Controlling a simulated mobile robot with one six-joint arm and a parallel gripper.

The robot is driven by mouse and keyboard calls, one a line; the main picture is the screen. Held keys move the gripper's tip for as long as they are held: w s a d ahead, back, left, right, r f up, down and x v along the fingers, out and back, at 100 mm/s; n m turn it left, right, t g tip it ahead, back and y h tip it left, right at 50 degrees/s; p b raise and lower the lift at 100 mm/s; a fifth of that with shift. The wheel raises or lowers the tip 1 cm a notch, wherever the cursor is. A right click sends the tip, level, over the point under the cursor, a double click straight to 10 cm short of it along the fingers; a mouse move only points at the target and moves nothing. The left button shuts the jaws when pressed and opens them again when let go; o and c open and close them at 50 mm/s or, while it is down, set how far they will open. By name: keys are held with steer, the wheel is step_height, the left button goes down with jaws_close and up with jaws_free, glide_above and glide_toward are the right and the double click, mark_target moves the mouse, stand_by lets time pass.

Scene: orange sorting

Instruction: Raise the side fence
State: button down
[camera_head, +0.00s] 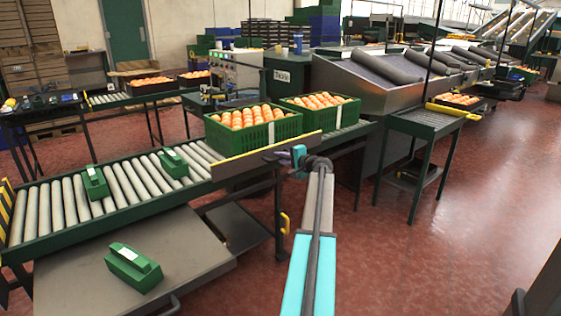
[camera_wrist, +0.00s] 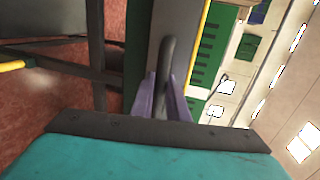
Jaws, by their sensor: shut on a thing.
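The side fence (camera_head: 236,167) is a grey panel with a yellow top edge, standing along the front side of the roller conveyor before the two green crates. In the wrist view, the fence (camera_wrist: 190,28) fills the upper middle, with its yellow edge to the right. A dark bar handle (camera_wrist: 168,48) stands out from its face. My gripper (camera_head: 287,156) is at the fence's right part. In the wrist view, the purple fingers of my gripper (camera_wrist: 166,103) are closed around the handle. The fence's right part is partly hidden behind my gripper in the head view.
Green crates of oranges (camera_head: 252,128) (camera_head: 318,106) sit on the conveyor (camera_head: 120,185) behind the fence. Green devices (camera_head: 95,181) (camera_head: 173,162) lie on the rollers, another (camera_head: 133,268) on the grey shelf below. A small roller table (camera_head: 428,122) stands right. Red floor at right is open.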

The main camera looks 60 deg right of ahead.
steer(key=shift+r, duration=0.3)
steer(key=c, duration=1.7)
jaws_free()
steer(key=shift+r, duration=0.1)
steer(key=shift+c, duration=0.2)
steer(key=shift+s, duration=0.15)
steer(key=p+v, duration=0.2)
steer(key=v, duration=1.1)
steer(key=shift+s+p, duration=0.2)
steer(key=shift+p, duration=0.15)
steer(key=shift+s+a, duration=0.15)
